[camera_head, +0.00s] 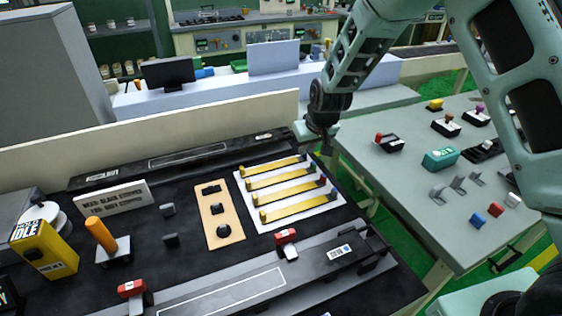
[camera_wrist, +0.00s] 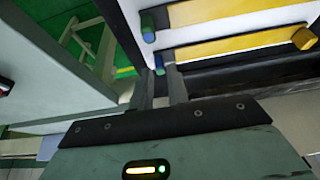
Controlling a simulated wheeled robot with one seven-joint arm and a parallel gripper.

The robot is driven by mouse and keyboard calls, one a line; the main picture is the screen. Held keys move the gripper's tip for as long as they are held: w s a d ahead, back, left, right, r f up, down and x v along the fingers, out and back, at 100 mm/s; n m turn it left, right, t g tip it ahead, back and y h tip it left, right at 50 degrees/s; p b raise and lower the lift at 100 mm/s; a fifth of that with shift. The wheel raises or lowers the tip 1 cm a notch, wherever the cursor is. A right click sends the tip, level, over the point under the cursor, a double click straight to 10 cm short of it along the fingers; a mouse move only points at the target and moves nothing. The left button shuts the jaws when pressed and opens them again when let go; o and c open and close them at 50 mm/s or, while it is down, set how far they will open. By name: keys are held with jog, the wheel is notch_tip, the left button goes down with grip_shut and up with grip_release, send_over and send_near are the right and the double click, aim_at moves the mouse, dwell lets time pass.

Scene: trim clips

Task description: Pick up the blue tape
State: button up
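No roll of blue tape can be made out. The blue things near my gripper are small blue pegs at the ends of yellow strips on a white board. In the wrist view one blue peg (camera_wrist: 148,28) stands at the end of a strip. A second blue peg (camera_wrist: 159,63) with a greenish end shows between my fingertips. My gripper (camera_wrist: 160,80) is open with a narrow gap, its fingers on either side of that peg; contact cannot be told. In the head view my gripper (camera_head: 319,142) is over the board's far right corner.
The white board (camera_head: 243,192) lies on a black workbench with a red-topped clip (camera_head: 286,240), an orange cylinder (camera_head: 100,235) and a yellow box (camera_head: 45,250). A low wall (camera_head: 150,140) runs behind.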

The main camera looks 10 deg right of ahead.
jog(key=shift+x, duration=1.15)
grip_shut()
jog(key=shift+r, duration=0.1)
